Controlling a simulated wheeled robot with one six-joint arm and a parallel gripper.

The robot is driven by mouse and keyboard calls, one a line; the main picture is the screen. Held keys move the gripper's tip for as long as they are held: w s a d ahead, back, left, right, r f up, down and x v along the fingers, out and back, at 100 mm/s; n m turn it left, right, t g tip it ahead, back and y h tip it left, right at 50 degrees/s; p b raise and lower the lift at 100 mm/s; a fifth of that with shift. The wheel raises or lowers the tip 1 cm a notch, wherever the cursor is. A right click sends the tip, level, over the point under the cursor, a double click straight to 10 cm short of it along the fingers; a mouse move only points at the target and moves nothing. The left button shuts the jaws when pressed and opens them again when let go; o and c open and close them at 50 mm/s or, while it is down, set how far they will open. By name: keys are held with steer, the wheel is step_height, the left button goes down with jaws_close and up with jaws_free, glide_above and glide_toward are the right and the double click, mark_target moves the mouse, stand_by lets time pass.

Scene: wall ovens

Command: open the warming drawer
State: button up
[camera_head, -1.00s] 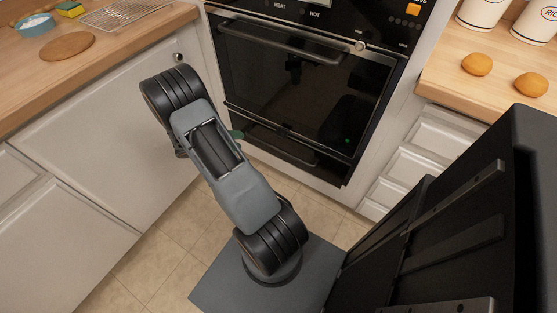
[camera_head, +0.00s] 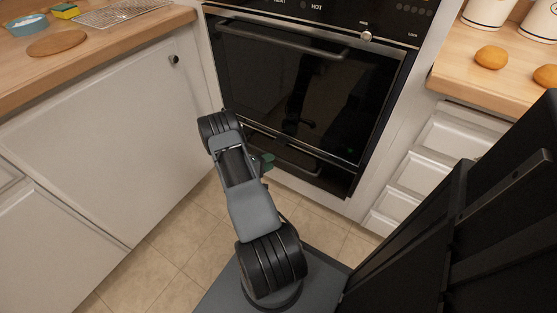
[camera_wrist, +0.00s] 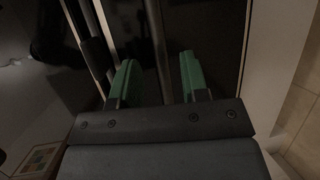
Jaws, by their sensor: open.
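The black warming drawer (camera_head: 328,180) is below the oven and looks shut. Its dark bar handle (camera_head: 298,166) runs across its front, with the left part hidden by my arm. My gripper (camera_head: 267,161) is by the left part of the drawer front; only a green finger shows there. In the wrist view my gripper (camera_wrist: 157,82) has its two green fingers apart, pointing at dark panels with thin metal strips between them. A dark bar (camera_wrist: 90,50) lies left of the fingers; I cannot tell whether it is the drawer handle. Nothing is visibly held.
The oven door (camera_head: 300,90) above is shut, with its own bar handle (camera_head: 280,40). White cabinets (camera_head: 110,150) stand left and white drawers (camera_head: 440,150) right. Tiled floor (camera_head: 185,235) is open before them. Buns (camera_head: 491,57) sit on the right counter.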

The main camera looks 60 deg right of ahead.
mark_target(278, 158)
steer(key=shift+b+x, duration=0.45)
steer(key=shift+x, duration=2.1)
steer(key=shift+c, duration=0.3)
jaws_close()
